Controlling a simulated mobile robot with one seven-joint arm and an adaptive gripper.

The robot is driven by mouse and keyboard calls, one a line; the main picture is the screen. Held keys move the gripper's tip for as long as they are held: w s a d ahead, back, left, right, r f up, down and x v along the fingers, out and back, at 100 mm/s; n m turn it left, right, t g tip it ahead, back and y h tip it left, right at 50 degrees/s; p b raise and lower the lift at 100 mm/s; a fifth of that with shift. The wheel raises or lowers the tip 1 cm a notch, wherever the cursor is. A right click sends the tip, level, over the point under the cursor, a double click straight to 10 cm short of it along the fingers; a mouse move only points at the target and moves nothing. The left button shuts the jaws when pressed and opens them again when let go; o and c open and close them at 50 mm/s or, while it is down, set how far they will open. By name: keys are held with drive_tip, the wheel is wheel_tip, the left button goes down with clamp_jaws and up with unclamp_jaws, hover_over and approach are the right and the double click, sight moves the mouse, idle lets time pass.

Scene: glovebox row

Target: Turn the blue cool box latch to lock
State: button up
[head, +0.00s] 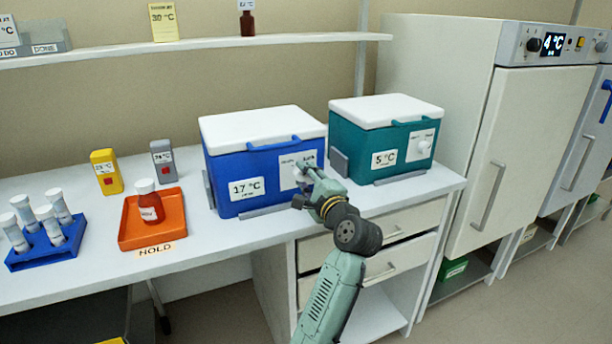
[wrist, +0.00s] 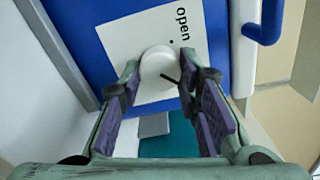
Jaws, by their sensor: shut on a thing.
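The blue cool box (head: 240,165) stands on the bench with its white lid closed and a 17 °C label on its front. Its latch is a round white knob (wrist: 158,66) on a white plate (wrist: 122,40). In the wrist view the plate reads "open" beside a small dot. The knob's dark pointer line is turned away from that dot, towards the lower right. My gripper (wrist: 160,80) is shut on the knob, one finger on each side. In the head view my gripper (head: 304,184) is at the box's front right and partly covers the plate.
A teal cool box (head: 350,150) marked 5 °C stands close on the right. An orange tray (head: 128,238) with a red bottle, a blue tube rack (head: 40,256) and two small containers are on the left. Drawers (head: 398,226) are below the bench; a tall white cabinet (head: 535,130) stands right.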

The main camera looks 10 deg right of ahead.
idle(0.3)
drive_tip(key=o, duration=1.2)
drive_tip(key=shift+s, duration=0.1)
drive_tip(key=v, duration=1.2)
